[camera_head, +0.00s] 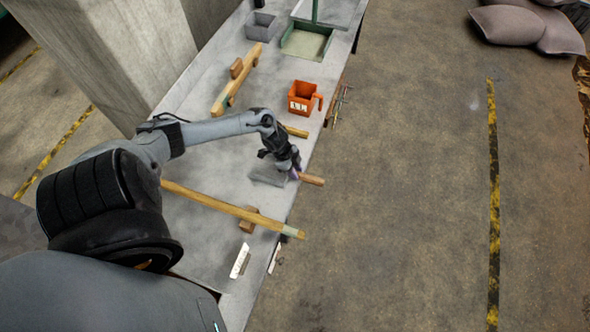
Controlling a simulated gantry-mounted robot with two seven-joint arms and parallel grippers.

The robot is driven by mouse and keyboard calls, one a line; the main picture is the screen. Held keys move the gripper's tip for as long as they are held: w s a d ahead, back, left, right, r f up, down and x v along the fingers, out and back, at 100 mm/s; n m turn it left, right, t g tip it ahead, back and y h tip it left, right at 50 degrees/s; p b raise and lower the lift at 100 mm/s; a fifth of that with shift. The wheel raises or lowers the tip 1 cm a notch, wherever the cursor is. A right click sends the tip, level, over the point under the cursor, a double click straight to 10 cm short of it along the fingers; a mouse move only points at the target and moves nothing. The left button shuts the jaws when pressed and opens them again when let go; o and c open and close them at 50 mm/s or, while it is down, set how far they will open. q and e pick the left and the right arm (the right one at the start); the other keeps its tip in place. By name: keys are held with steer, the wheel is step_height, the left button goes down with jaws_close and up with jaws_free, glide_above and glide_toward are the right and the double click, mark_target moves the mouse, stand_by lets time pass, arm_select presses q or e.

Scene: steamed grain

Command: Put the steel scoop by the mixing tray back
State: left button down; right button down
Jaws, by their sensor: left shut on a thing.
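My left gripper (294,174) is over the right edge of the long grey table, shut on the steel scoop. The scoop's grey metal pan (266,177) points left, and its wooden handle (312,180) sticks out to the right past the fingers. The fingers hide the part where the handle meets the pan. I cannot tell whether the scoop touches the table top. A shallow green-rimmed tray (305,42), probably the mixing tray, stands at the far end of the table. My right gripper is not in view.
Wooden bars (226,207) with blocks lie on the grey table (205,250) nearer and farther off. A grey bin (261,27) is at the back. Small tools hang along the right edge. A concrete pillar (130,50) rises at left.

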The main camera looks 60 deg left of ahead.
arm_select(q)
steer(key=shift+f, duration=0.35)
steer(key=c, duration=0.8)
jaws_free()
steer(key=shift+o, duration=0.2)
